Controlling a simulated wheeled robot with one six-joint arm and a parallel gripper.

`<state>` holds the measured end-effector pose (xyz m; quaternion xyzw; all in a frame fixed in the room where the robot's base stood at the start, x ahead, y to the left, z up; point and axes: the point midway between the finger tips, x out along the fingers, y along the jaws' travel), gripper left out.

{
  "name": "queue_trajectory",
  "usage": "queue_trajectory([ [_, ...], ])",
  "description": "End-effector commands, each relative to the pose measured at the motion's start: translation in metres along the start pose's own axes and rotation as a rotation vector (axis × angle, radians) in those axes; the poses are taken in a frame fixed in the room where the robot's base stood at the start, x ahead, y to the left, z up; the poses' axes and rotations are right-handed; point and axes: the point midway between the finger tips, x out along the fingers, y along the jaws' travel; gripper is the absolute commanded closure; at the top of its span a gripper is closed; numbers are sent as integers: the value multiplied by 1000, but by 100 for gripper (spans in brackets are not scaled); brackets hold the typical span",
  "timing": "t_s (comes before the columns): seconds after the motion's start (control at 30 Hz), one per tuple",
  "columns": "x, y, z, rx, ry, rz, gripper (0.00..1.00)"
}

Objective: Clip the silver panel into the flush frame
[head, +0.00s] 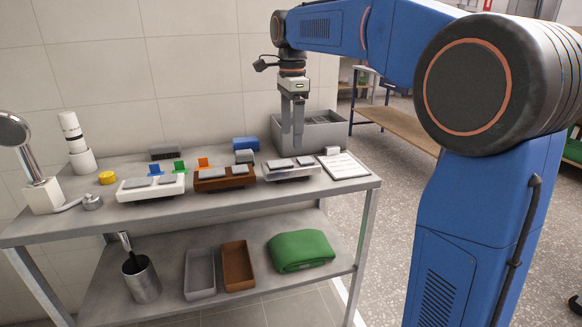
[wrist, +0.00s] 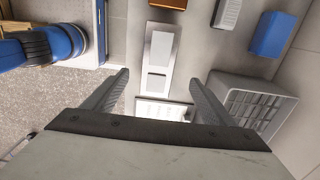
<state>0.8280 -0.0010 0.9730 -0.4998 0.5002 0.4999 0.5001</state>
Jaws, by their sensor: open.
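The silver panel (head: 292,173), a flat plate with two grey buttons, lies near the right front of the tabletop. In the wrist view the silver panel (wrist: 151,55) runs lengthwise ahead of the fingers. My gripper (head: 292,143) points down above and behind the panel. In the wrist view my gripper (wrist: 167,75) is open, with nothing between its fingers. I cannot tell which thing is the flush frame; a dark grey slotted block (head: 164,153) stands at the back by the wall.
A white panel (head: 152,188) and a brown panel (head: 224,179) lie left of the silver one. A grey crate (head: 325,131), a blue block (head: 245,143) and a printed sheet (head: 344,167) are nearby. The lower shelf holds trays and a green cloth (head: 301,250).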

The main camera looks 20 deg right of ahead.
Motion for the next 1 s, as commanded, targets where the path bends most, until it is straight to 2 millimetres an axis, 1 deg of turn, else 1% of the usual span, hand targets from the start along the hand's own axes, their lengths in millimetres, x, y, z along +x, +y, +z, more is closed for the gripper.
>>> queue_trajectory([
  [0.03, 8, 1, 0, 0, 0, 2, 22],
  [0.1, 17, 0, 0, 0, 0, 1, 22],
  [0.43, 40, 2, 1, -1, 0, 2, 22],
  [0.6, 64, 4, 4, -1, 0, 2, 22],
  [0.7, 75, 4, 3, 0, 0, 2, 22],
  [0.8, 81, 4, 3, 0, 0, 0, 22],
  [1.0, 82, 3, 3, 0, 0, 0, 22],
])
